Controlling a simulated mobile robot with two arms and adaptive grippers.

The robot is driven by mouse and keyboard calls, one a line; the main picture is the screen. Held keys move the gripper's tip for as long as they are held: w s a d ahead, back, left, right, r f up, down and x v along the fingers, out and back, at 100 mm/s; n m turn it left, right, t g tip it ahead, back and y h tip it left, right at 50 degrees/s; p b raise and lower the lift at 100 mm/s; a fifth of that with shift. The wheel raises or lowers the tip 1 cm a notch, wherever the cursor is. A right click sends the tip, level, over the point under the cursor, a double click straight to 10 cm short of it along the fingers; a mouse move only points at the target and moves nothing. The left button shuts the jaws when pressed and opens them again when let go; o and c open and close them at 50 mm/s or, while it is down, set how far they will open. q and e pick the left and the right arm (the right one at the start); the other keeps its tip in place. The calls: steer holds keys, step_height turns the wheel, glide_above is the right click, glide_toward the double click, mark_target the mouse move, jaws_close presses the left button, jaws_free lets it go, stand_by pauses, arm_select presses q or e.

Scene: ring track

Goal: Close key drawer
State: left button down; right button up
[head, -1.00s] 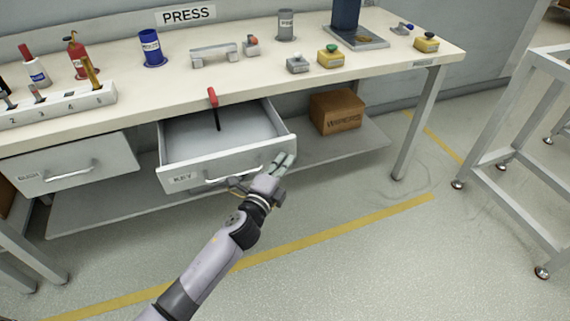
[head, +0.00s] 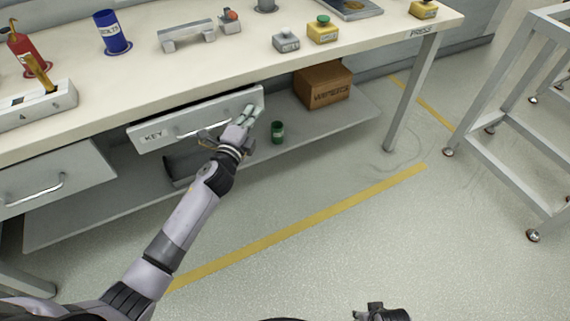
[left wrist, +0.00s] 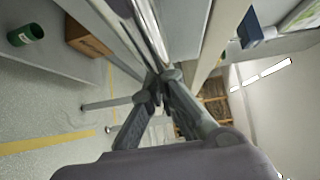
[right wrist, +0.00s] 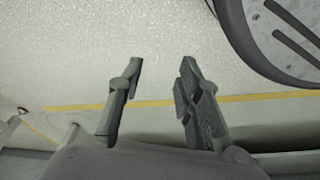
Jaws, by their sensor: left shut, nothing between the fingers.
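The key drawer (head: 165,134), a pale grey front with a "KEY" label and a bar handle (head: 205,127), is under the bench top in the head view. Its front sits close beneath the bench edge and its inside no longer shows; I cannot tell whether a small gap is left. My left gripper (head: 249,114) is shut and empty, with its fingertips at the right end of the drawer front. The left wrist view shows its fingers (left wrist: 160,76) together close to a pale panel. My right gripper (right wrist: 161,62) is open and empty over the floor, away from the drawer.
Another drawer (head: 75,165) with a handle is at the left. A cardboard box (head: 322,87) and a green cup (head: 277,132) are on the lower shelf (head: 340,122). A metal frame stand (head: 510,130) is at the right. The floor in front is clear.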

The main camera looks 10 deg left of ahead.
arm_select(q)
steer(key=shift+w+a, duration=0.35)
steer(key=shift+w, duration=0.1)
steer(key=shift+w+a+r, duration=0.15)
steer(key=shift+w+a, duration=0.4)
steer(key=shift+w, duration=0.15)
arm_select(e)
steer(key=shift+w+a+r, duration=0.1)
steer(key=shift+w+r, duration=0.05)
steer(key=shift+r, duration=0.45)
